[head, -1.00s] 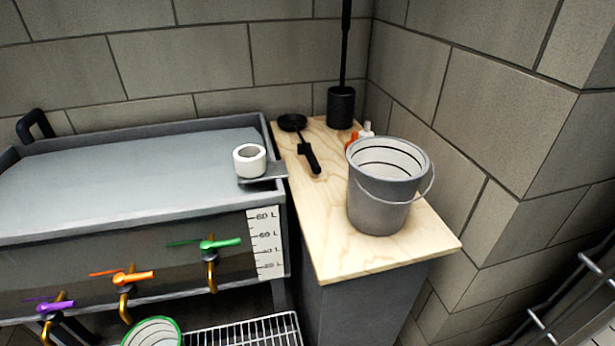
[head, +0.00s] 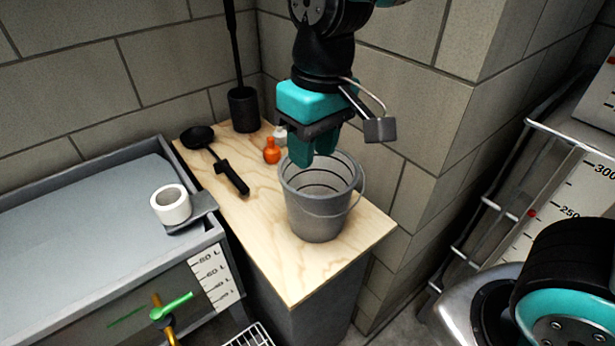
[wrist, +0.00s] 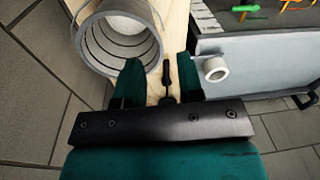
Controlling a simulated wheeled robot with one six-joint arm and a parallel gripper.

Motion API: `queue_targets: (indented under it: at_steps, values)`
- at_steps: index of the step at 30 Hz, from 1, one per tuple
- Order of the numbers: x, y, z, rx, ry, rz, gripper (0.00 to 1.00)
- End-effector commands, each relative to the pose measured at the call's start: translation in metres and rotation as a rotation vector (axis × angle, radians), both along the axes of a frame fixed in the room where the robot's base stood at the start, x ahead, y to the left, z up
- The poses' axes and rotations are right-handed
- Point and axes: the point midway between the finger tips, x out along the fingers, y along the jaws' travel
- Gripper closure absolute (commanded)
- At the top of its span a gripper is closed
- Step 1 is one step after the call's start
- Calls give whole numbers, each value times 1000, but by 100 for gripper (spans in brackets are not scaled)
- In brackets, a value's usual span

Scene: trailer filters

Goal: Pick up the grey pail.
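The grey pail (head: 318,222) stands upright on a pale wooden counter top (head: 345,262). Its mouth faces up and its wire handle hangs down on the right side. My gripper (head: 314,156) points down at the pail's far rim in the head view, with its teal fingers apart. In the wrist view the two fingers (wrist: 160,72) are open with nothing held between them. There the pail (wrist: 84,48) lies to the upper left, beside the left finger, which overlaps its edge in the picture. I cannot tell whether they touch.
A black ladle (head: 230,176), an orange bottle (head: 271,152) and a black brush holder (head: 243,110) stand or lie behind the pail. A white tape roll (head: 171,205) sits on the sink corner at left. Block walls close in behind and right; a metal rack (head: 470,225) stands right.

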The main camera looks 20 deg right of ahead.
Motion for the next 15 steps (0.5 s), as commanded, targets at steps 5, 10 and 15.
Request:
queue_targets:
  at_steps: [5, 10, 15]
  values:
    - [48, 25, 26, -134, -3, -80, 65]
    - [62, 30, 15, -180, -9, -118, 65]
    - [63, 25, -22, -183, -4, -121, 65]
